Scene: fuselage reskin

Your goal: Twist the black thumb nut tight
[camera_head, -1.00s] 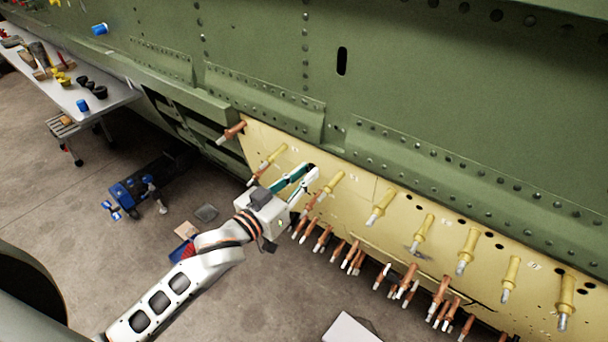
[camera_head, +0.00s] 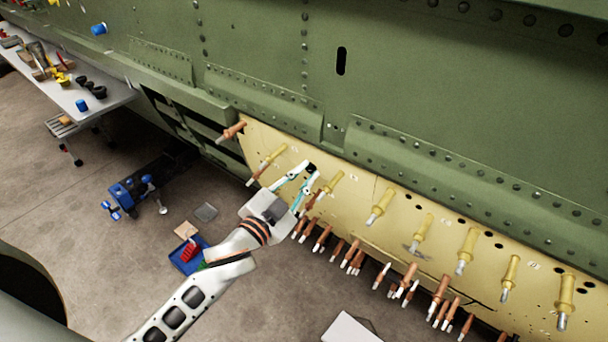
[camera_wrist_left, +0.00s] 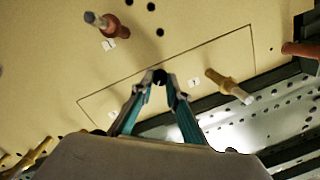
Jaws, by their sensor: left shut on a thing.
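The black thumb nut (camera_head: 311,167) sits on the yellow skin panel (camera_head: 345,222), near its upper left part. It also shows as a small dark round piece in the left wrist view (camera_wrist_left: 160,75). My left gripper (camera_head: 308,174) reaches up to it from the lower left. Its two teal and grey fingers converge on the nut, and the fingertips (camera_wrist_left: 159,82) are shut around it. The fingers partly hide the nut's sides. I cannot see its thread or whether it sits flush. My right gripper is not in view.
Several copper-coloured fasteners (camera_head: 322,238) line the panel's lower edge. The green fuselage (camera_head: 420,90) rises above. A workbench (camera_head: 110,92) stands far left.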

